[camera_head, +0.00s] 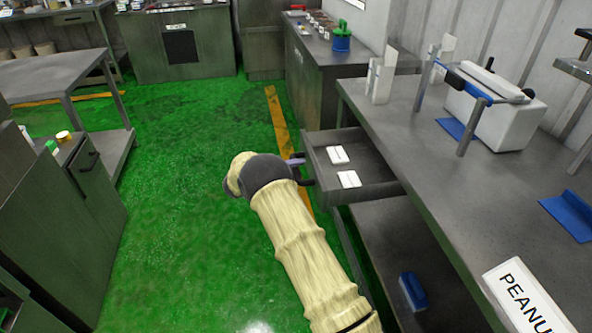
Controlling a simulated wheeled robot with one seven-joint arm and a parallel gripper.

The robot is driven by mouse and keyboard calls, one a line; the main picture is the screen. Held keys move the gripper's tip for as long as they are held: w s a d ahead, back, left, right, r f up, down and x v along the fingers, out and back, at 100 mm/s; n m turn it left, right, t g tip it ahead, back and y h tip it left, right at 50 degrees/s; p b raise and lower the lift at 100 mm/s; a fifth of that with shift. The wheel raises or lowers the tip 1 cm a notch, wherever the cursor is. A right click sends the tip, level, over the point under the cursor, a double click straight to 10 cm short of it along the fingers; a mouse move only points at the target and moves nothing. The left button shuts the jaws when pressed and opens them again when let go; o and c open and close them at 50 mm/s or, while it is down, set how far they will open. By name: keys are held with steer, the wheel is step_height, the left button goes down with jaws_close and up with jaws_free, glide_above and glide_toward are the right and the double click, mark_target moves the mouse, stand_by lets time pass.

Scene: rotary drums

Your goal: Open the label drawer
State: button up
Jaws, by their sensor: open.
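The label drawer (371,183) under the right-hand grey bench is pulled out toward the left. Two white label cards lie in it, one farther back (338,155) and one nearer (349,179). My arm, in a pale yellow sleeve, reaches up from the bottom of the picture. My gripper (297,160) is at the drawer's front, mostly hidden behind my dark wrist. A purple-grey piece and a dark piece show between the wrist and the drawer front. I cannot tell whether the fingers touch the handle.
The right bench (424,150) carries a white box machine (505,115) with a blue bar, blue pieces and a PEANUT sign (528,300). A blue block (412,291) lies on its lower shelf. Grey cabinets (80,200) stand at left. The green floor between is clear.

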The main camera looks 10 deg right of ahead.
steer(key=v, duration=1.7)
steer(key=w+d+r+n+t+y, duration=0.2)
steer(key=r+n+t+y, duration=0.3)
steer(key=n, duration=0.4)
steer(key=w+d+r+n+t+y, duration=0.25)
steer(key=r+n+y, duration=0.35)
steer(key=n, duration=0.3)
steer(key=s+d+f+n+g+y, duration=0.1)
steer(key=s+d+f+n+g, duration=0.3)
steer(key=s, duration=0.8)
steer(key=s+d+n+g+y, duration=0.1)
steer(key=s+n+g+y, duration=0.15)
steer(key=s+n, duration=0.6)
steer(key=s+d+f+n+g, duration=0.2)
steer(key=s+d+g, duration=0.1)
steer(key=s, duration=1.1)
steer(key=w+p+v, duration=0.2)
steer(key=p+v, duration=0.8)
steer(key=p, duration=0.1)
steer(key=w+r+p+v, duration=0.1)
steer(key=w+p+v, duration=0.2)
steer(key=p+v, duration=0.8)
steer(key=shift+d+r+g, duration=0.35)
steer(key=shift+d+g, duration=0.05)
